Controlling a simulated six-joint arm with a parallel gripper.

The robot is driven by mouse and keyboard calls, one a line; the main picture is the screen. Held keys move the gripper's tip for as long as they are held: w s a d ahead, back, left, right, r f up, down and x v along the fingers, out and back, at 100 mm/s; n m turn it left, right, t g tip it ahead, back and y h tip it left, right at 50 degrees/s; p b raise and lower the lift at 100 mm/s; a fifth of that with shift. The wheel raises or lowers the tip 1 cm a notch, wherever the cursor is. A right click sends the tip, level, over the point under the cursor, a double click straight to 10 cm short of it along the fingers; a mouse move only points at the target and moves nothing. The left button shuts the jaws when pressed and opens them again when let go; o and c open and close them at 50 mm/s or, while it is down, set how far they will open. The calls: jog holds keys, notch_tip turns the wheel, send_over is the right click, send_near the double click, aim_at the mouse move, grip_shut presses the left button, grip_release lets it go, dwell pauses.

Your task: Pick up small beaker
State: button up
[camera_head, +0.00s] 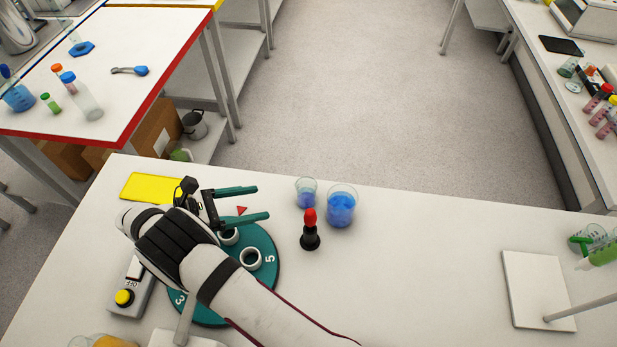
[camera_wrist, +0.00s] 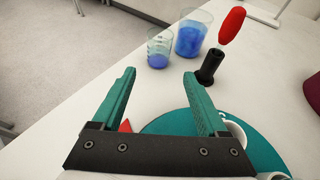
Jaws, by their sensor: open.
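The small beaker (camera_head: 306,193) is clear glass with blue liquid and stands upright on the white table. It also shows in the wrist view (camera_wrist: 160,48), beyond the gap between my fingers. A larger beaker (camera_head: 341,206) with blue liquid stands just to its right and also shows in the wrist view (camera_wrist: 192,36). My gripper (camera_head: 263,203) is open and empty, with its two teal fingers pointing toward the small beaker from the left. In the wrist view (camera_wrist: 162,80) the fingertips are apart from the beaker. Nothing hides the small beaker.
A red-handled tool in a black holder (camera_head: 310,233) stands close in front of the beakers. A teal numbered disc (camera_head: 262,282) with white rings lies under my arm. A yellow plate (camera_head: 150,187) lies to the left.

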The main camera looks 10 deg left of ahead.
aim_at(307, 193)
jog(key=x, duration=1.4)
jog(key=shift+w+d+f, duration=0.15)
jog(key=shift+w+d, duration=0.05)
jog(key=shift+w, duration=0.05)
jog(key=c, duration=1.2)
